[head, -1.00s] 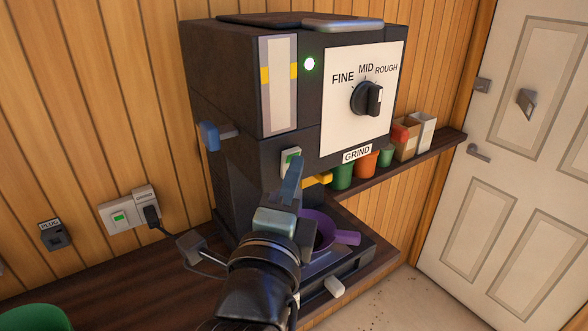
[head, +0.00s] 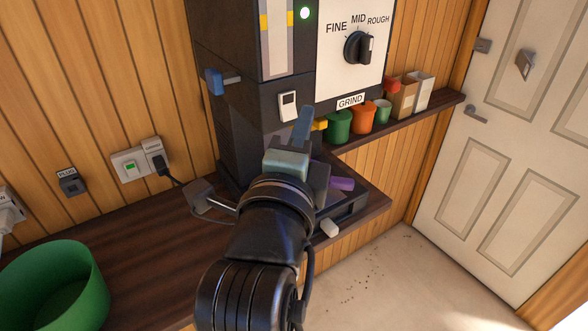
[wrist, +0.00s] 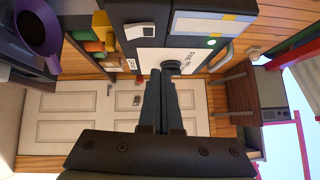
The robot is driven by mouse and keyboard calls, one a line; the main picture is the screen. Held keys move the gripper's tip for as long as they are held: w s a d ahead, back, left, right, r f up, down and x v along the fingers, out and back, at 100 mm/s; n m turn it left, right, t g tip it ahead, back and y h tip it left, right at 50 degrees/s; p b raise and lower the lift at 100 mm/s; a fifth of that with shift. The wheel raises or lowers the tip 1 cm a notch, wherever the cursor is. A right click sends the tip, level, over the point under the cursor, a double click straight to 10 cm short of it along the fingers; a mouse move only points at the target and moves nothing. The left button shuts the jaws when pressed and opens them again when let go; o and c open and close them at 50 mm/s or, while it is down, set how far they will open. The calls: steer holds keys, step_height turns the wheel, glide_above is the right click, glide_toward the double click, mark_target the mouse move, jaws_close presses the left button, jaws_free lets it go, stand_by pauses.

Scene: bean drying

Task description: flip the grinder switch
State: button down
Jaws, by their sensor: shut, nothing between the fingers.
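The grinder (head: 235,95) is a tall dark machine on the wooden counter. Its switch (head: 288,106) sits low on the front, a white plate with a dark upper part and no green showing. The switch also shows in the wrist view (wrist: 140,32), upper left. My gripper (head: 305,113) is shut and empty, just right of and below the switch in the head view. In the wrist view, my gripper (wrist: 161,72) points at the grinder front, apart from the switch. A light (head: 305,13) on the grinder glows green-white.
A dial (head: 360,48) sits on the white panel above the GRIND label (head: 350,101). A purple container (head: 342,184) is partly hidden behind my arm. A green bowl (head: 50,285) stands on the counter at left. Small pots and boxes line the shelf (head: 440,108) at right.

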steer(key=s+p, duration=0.2)
steer(key=s+a+p, duration=0.1)
steer(key=p, duration=0.1)
steer(key=s+p, duration=0.2)
steer(key=shift+s+a+r, duration=0.2)
steer(key=shift+s+a, duration=0.05)
steer(key=shift+s, duration=0.05)
steer(key=shift+s+p, duration=0.1)
steer(key=shift+p, duration=0.35)
steer(key=shift+s+f+p, duration=0.1)
steer(key=shift+s+p, duration=0.25)
steer(key=shift+s, duration=0.1)
steer(key=shift+w+a, duration=0.1)
steer(key=shift+w, duration=0.05)
